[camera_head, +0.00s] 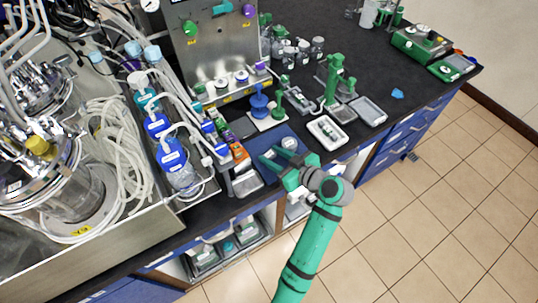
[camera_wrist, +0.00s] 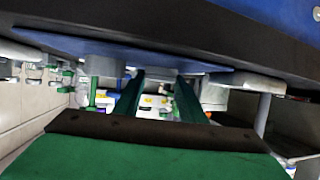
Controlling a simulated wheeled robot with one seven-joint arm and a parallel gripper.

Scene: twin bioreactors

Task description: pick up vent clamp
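My gripper (camera_head: 271,155) reaches over the front of the black bench, above a blue mat (camera_head: 295,133). Its two fingers are spread, and nothing shows held between them. In the wrist view my gripper (camera_wrist: 159,84) also has its two green fingers apart. I cannot pick out the vent clamp for certain. A small whitish item (camera_head: 290,143) lies on the blue mat just beyond the fingers, too small to identify. A white tray (camera_head: 314,128) with small green and dark pieces stands to the right of the mat.
Bottles with blue labels (camera_head: 172,155) and looped tubing (camera_head: 115,150) stand left of my gripper. A green stand (camera_head: 333,78) and a grey tray (camera_head: 369,110) are at the right. A small blue piece (camera_head: 397,93) lies on clear bench. Tiled floor (camera_head: 440,190) is open in front.

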